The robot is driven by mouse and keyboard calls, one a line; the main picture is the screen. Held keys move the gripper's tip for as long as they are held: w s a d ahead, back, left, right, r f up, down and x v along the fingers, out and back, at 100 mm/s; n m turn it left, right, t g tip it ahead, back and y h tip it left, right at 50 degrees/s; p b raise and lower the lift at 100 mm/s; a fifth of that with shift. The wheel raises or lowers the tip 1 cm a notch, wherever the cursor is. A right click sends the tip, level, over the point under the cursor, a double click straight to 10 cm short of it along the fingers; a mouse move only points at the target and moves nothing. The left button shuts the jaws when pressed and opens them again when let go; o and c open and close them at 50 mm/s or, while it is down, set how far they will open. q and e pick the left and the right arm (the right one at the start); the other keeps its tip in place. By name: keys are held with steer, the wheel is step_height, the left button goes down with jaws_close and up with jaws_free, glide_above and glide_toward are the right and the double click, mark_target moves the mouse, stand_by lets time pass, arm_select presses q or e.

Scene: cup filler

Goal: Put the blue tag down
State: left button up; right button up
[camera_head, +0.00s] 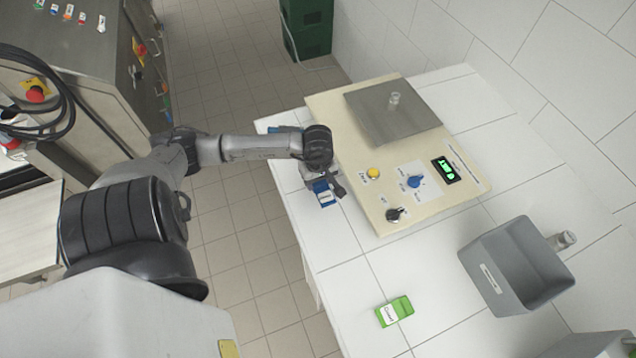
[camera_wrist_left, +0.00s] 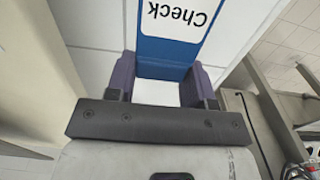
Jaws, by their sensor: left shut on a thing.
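The blue tag (camera_head: 323,193) has a white label and is held in my left gripper (camera_head: 328,188) near the left edge of the white table (camera_head: 335,247). In the left wrist view the blue tag (camera_wrist_left: 168,58) sits between the two fingers of my left gripper (camera_wrist_left: 160,84). Its label reads "Check", upside down. I cannot tell whether the tag touches the table. My right gripper is not in view.
A cream control panel (camera_head: 443,210) with knobs, a green display and a metal plate (camera_head: 400,118) bearing a clear cup (camera_head: 394,99) is beside the gripper. A green tag (camera_head: 394,311) lies nearer the front. A grey bin (camera_head: 482,263) stands right. White tabletop between is clear.

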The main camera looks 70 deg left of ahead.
arm_select(q)
steer(key=shift+f, duration=1.15)
steer(key=shift+d+f, duration=0.1)
steer(key=o, duration=0.9)
